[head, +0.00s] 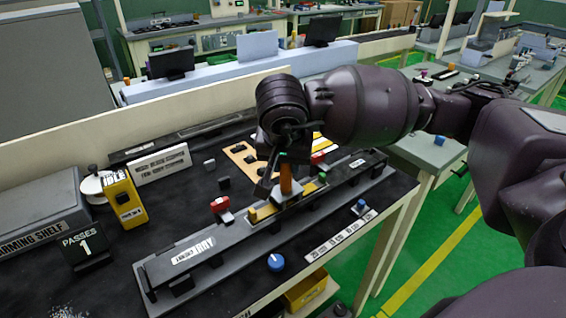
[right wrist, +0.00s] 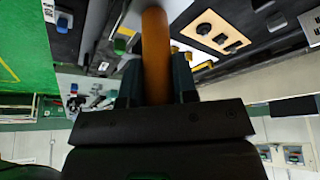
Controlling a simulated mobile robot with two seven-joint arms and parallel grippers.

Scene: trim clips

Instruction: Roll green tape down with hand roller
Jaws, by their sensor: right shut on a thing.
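My right gripper (head: 277,172) is shut on the orange-brown handle of the hand roller (head: 286,181), held upright over the long grey rail fixture (head: 215,248). The handle also shows between the fingers in the right wrist view (right wrist: 156,50). The roller's lower end is at the rail's top, beside a yellow strip (head: 262,213); I cannot tell whether it presses on it. A small green piece (head: 321,177) shows on the rail just right of the roller; I cannot tell whether it is the tape. My left gripper is not in view.
A blue knob (head: 275,262) is in front. A tan board (head: 243,158) lies behind the rail.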

